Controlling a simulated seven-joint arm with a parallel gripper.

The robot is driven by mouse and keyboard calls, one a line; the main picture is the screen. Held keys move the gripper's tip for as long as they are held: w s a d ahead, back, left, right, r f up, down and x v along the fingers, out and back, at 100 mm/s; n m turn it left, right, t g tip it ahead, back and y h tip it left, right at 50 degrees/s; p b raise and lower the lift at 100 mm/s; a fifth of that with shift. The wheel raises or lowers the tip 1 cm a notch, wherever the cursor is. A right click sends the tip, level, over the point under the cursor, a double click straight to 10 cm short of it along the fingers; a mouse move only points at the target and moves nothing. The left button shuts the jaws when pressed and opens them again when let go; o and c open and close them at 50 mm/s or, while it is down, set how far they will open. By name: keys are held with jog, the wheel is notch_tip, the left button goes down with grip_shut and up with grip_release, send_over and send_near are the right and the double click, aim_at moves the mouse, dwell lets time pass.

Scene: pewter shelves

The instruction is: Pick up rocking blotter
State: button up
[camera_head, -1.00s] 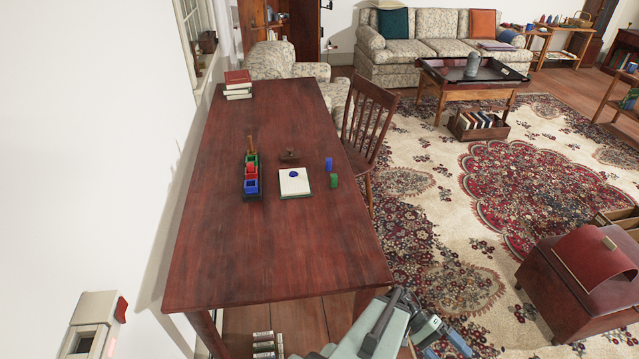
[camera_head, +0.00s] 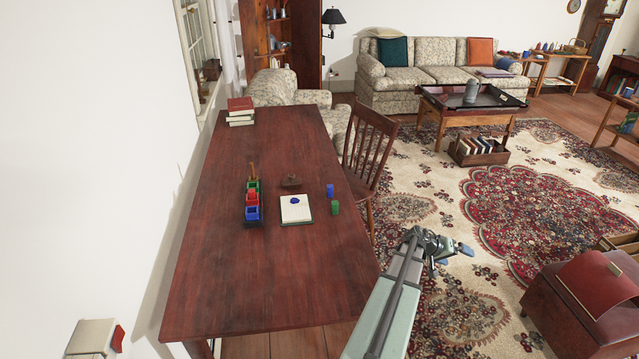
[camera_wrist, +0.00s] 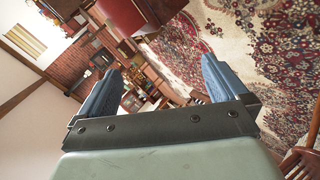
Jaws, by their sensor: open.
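My gripper (camera_head: 440,256) is in the air off the desk's right side, over the rug and well apart from the blotter. In the wrist view my gripper (camera_wrist: 155,85) shows two blue fingers spread wide with nothing between them. The blotter is not visible in the wrist view.
A rack of coloured blocks (camera_head: 252,203) stands left of the pad. A blue block (camera_head: 330,190) and a green block (camera_head: 335,207) stand right of it. A wooden chair (camera_head: 368,150) is at the desk's right edge. Books (camera_head: 240,112) lie at the far left. The near desk is clear.

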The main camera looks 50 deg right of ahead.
jog(key=w+d+r+t+h, duration=0.3)
jog(key=w+d+r, duration=0.65)
jog(key=w, duration=0.45)
jog(key=m+t+y, duration=0.4)
jog(key=t+y, duration=0.1)
jog(key=y, duration=0.2)
send_near(292, 175)
jog(key=x, duration=0.6)
jog(key=shift+w+a+f, duration=0.2)
jog(key=shift+s+d+x, duration=0.1)
jog(key=shift+d+x, duration=0.05)
jog(key=shift+x, duration=1.35)
jog(key=shift+s+d+x, duration=0.1)
jog(key=shift+x, duration=1.35)
jog(key=shift+r, duration=0.1)
jog(key=shift+c, duration=0.2)
jog(key=c, duration=1.4)
